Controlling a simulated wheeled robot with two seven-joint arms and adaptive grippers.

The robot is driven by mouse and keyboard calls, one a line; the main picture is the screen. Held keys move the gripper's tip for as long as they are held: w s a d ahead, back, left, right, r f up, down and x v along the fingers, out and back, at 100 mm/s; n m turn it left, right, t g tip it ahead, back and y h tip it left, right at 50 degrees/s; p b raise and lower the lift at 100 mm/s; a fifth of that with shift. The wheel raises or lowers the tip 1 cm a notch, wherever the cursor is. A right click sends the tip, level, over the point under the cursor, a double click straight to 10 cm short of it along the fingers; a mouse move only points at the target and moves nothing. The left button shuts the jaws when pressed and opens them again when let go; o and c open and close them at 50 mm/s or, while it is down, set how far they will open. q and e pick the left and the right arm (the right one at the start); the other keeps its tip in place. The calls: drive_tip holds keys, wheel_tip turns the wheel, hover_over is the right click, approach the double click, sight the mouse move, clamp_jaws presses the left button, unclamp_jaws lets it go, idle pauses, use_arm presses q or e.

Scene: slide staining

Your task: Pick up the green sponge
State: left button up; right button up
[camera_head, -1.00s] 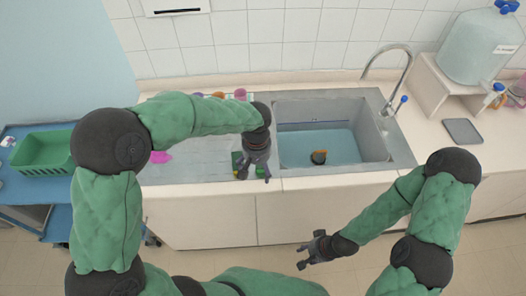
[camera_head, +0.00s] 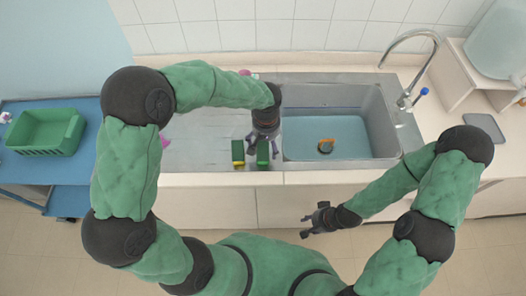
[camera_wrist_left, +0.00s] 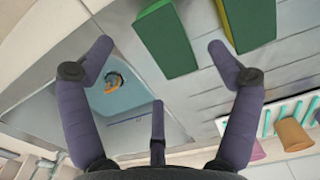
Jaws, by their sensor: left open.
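Two sponges with green faces lie side by side on the drainboard, left of the sink basin. One green sponge (camera_head: 262,153) is on the right, partly covered by my left gripper; it also shows in the left wrist view (camera_wrist_left: 165,38). The other, a green sponge with a yellow layer (camera_head: 238,152), is on the left and shows at the top right of the wrist view (camera_wrist_left: 250,20). My left gripper (camera_head: 264,145) is open and empty above the right sponge. In the wrist view its spread fingers (camera_wrist_left: 160,47) frame that sponge. My right gripper (camera_head: 310,223) looks open and empty, in front of the counter.
A rack (camera_wrist_left: 265,118) with coloured pieces lies behind the sponges. A green basket (camera_head: 45,132) sits on the blue table at left.

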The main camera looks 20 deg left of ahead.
sight(265, 150)
use_arm(q)
wheel_tip(265, 150, down, 5)
drive_tip(key=shift+w+a+f+b, duration=0.1)
drive_tip(key=shift+w+b, duration=0.05)
drive_tip(key=shift+b, duration=0.35)
drive_tip(key=c, duration=0.9)
